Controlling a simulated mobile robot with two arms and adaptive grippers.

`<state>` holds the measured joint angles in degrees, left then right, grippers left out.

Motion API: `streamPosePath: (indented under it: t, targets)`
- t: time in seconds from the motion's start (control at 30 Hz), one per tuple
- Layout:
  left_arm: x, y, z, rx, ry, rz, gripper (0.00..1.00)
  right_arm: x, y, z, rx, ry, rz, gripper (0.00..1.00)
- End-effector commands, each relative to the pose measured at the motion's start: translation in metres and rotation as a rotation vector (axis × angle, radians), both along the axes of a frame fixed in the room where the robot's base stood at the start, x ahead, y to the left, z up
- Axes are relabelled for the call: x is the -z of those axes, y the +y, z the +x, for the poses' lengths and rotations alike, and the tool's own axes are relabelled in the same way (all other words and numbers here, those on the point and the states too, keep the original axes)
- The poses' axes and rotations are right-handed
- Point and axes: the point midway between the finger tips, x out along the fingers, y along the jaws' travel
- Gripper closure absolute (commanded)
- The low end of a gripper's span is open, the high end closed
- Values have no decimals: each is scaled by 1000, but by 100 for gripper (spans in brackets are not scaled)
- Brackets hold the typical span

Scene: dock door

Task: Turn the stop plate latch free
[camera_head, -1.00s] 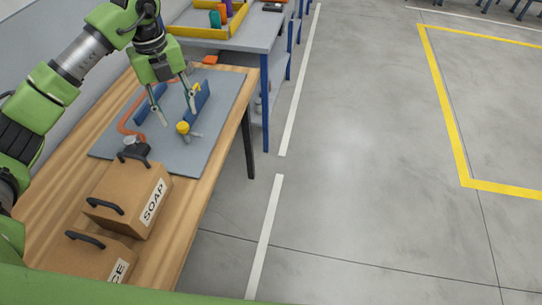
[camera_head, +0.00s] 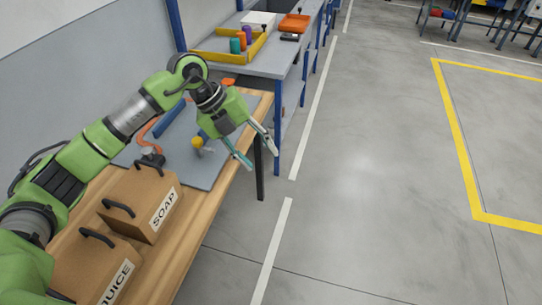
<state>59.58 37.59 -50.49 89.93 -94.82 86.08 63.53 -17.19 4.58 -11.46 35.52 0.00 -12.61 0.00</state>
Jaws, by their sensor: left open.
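My left gripper (camera_head: 262,158) is open and empty, its fingers pointing down and right. In the picture it is over the right edge of the wooden table, apart from the fixture. A grey-blue board (camera_head: 196,172) lies on the table. On it stands a small yellow knob (camera_head: 197,142) with a short grey lever, left of my fingers; I cannot tell whether this is the stop plate latch. A blue bar (camera_head: 169,118) lies behind, and an orange curved piece (camera_head: 150,127) with a dark clamp is at the left. My arm hides part of the board. My right gripper is out of view.
The SOAP box (camera_head: 135,203) and the JUICE box (camera_head: 92,270), both with dark handles, stand at the front of the wooden table (camera_head: 195,228). A grey bench with a yellow tray (camera_head: 232,57) is behind. The floor to the right is open.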

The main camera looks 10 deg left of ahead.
Motion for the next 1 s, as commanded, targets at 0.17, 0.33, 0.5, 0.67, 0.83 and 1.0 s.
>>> streamPosePath:
  t: [0.17,0.33,0.5,0.67,0.83,1.0]
  targets:
    - [-2,-23,-5,26,-15,-80,58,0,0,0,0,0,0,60]
    - [-3,-33,-7,35,-21,-115,58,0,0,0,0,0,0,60]
    - [-4,-34,-7,37,-23,-120,58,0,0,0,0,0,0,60]
    - [-4,-34,-7,37,-23,-119,58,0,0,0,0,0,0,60]
    - [-4,-34,-7,37,-23,-119,58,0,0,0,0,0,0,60]
    - [-8,-63,-15,62,-39,-230,58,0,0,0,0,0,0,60]
